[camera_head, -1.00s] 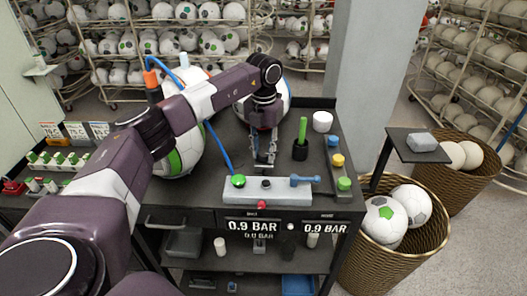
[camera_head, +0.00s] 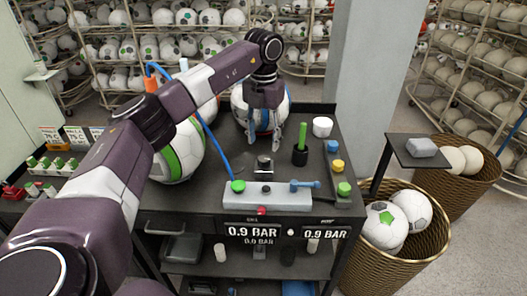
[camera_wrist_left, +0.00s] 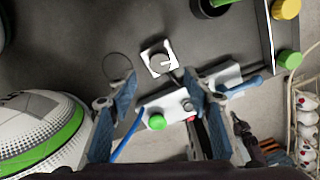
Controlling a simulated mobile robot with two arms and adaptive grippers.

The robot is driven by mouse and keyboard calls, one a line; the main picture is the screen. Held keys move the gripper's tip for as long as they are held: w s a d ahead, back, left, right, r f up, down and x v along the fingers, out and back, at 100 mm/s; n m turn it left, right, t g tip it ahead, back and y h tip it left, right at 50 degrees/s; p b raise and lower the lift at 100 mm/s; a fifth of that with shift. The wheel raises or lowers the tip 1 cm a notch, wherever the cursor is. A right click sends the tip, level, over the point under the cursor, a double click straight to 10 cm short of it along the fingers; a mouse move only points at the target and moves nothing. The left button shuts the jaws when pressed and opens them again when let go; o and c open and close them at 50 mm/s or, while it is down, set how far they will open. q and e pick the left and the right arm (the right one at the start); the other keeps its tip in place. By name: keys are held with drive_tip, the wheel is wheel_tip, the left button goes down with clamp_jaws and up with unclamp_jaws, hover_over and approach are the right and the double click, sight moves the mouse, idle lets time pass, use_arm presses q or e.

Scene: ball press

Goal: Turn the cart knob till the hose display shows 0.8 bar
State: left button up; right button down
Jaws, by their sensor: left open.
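A small metallic knob on a square plate (camera_head: 263,165) sits on the dark cart top (camera_head: 222,134). In the left wrist view it shows as a round grey knob (camera_wrist_left: 160,63) on a white plate. My left gripper (camera_head: 276,138) is open and empty above and behind it, apart from it. In the left wrist view the open fingers (camera_wrist_left: 163,82) stand either side, lower in the picture. Two displays on the cart front, left (camera_head: 252,231) and right (camera_head: 325,234), both read 0.9 BAR. Their small labels are too blurred to read. My right gripper is out of view.
A pale block (camera_head: 280,201) with a green knob, a grey knob and a blue lever lies along the front edge. A blue hose (camera_head: 213,143) runs to it. Balls stand behind and left; a black cup (camera_head: 300,156) with a green handle stands right.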

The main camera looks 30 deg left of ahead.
use_arm(q)
wheel_tip(320, 180, up, 5)
drive_tip(key=shift+f, duration=0.1)
idle(0.7)
